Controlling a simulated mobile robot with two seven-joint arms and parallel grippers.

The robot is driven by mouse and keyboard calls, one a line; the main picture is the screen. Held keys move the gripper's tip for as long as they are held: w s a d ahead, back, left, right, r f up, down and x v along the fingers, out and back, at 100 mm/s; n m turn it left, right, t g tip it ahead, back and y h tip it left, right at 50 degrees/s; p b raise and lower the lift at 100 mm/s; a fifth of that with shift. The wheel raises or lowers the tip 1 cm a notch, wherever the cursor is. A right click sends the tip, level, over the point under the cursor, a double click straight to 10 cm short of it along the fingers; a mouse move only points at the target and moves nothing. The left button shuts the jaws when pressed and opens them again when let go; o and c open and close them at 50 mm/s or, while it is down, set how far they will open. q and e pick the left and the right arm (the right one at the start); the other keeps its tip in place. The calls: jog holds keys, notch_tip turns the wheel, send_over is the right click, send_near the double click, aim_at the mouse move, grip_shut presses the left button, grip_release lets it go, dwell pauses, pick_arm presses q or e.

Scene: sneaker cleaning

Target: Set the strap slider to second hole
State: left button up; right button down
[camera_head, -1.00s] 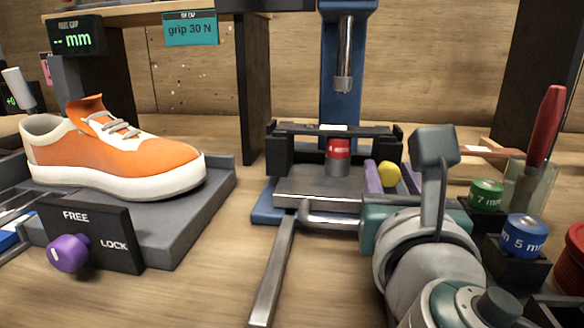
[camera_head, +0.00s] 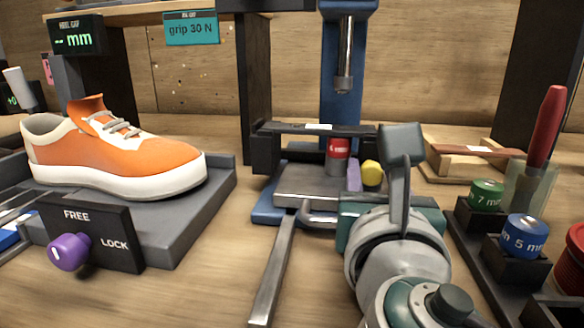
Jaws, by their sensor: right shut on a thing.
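The black slider (camera_head: 266,152) is a low carriage with a dark crossbar across the base of the blue press. A yellow knob (camera_head: 372,172) sits at its right end, beside an upright purple piece (camera_head: 354,175). My right gripper (camera_head: 362,178) is at the yellow knob and is shut on it, with its teal body just in front; its fingers are mostly hidden behind my wrist. I cannot make out the holes. My left gripper is out of view.
An orange sneaker (camera_head: 130,150) rests on a grey platform at left, behind a FREE/LOCK panel (camera_head: 95,235) with a purple knob. A metal lever (camera_head: 275,270) reaches forward from the press. Labelled 7 mm (camera_head: 486,195) and 5 mm (camera_head: 525,238) pieces stand in a black rack at right.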

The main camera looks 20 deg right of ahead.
jog(key=shift+w+a, duration=0.2)
jog(key=shift+a, duration=0.2)
jog(key=c, duration=0.9)
grip_release()
jog(key=o, duration=0.3)
jog(key=shift+a, duration=0.1)
jog(key=shift+s, duration=0.25)
jog(key=v, duration=0.9)
jog(key=shift+s+a, duration=0.15)
jog(key=shift+s, duration=0.05)
